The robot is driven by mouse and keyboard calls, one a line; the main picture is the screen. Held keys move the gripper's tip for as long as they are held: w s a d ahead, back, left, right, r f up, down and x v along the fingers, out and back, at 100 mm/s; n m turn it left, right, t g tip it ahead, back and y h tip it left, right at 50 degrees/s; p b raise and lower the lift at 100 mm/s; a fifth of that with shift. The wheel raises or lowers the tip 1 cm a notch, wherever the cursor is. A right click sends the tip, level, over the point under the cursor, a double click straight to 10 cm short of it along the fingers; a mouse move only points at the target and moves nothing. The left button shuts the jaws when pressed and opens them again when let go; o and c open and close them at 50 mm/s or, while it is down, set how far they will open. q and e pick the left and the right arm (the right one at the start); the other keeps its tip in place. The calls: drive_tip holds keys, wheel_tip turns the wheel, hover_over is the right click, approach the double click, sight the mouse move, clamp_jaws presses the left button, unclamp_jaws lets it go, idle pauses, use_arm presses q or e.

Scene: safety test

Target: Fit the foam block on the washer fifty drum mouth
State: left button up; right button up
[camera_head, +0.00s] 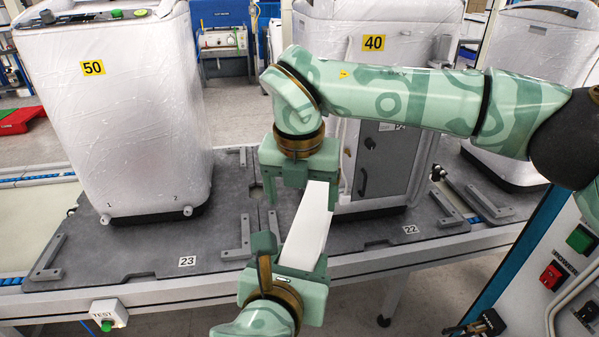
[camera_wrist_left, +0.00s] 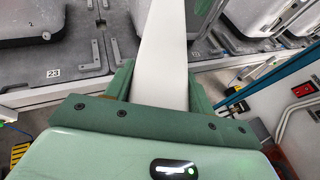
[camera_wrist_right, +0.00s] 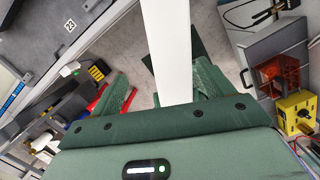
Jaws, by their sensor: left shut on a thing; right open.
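The foam block (camera_head: 307,225) is a long white bar held over the front edge of the conveyor line, between my two grippers. My left gripper (camera_head: 291,258) is shut on its near end; the block extends away from the jaws in the left wrist view (camera_wrist_left: 162,55). My right gripper (camera_head: 303,188) is open at the far end, with the block between its spread fingers, as the right wrist view (camera_wrist_right: 168,50) also shows. Washer fifty (camera_head: 130,120), white and film-wrapped with a yellow 50 label, stands upright at left. I cannot make out its drum mouth.
Washer 40 (camera_head: 375,85), with a grey front panel (camera_head: 383,160), stands behind my right arm. Grey pallets 23 (camera_head: 150,255) and 22 (camera_head: 385,235) carry the washers and have raised metal brackets. A TEST button box (camera_head: 109,314) hangs on the front rail. A control panel (camera_head: 560,280) stands at right.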

sight(302, 215)
use_arm(q)
drive_tip(key=shift+r, duration=0.1)
use_arm(e)
drive_tip(key=f, duration=0.4)
drive_tip(key=w+f, duration=0.1)
drive_tip(key=f, duration=0.1)
drive_tip(key=shift+f, duration=0.15)
drive_tip(key=shift+s, duration=0.1)
clamp_jaws()
unclamp_jaws()
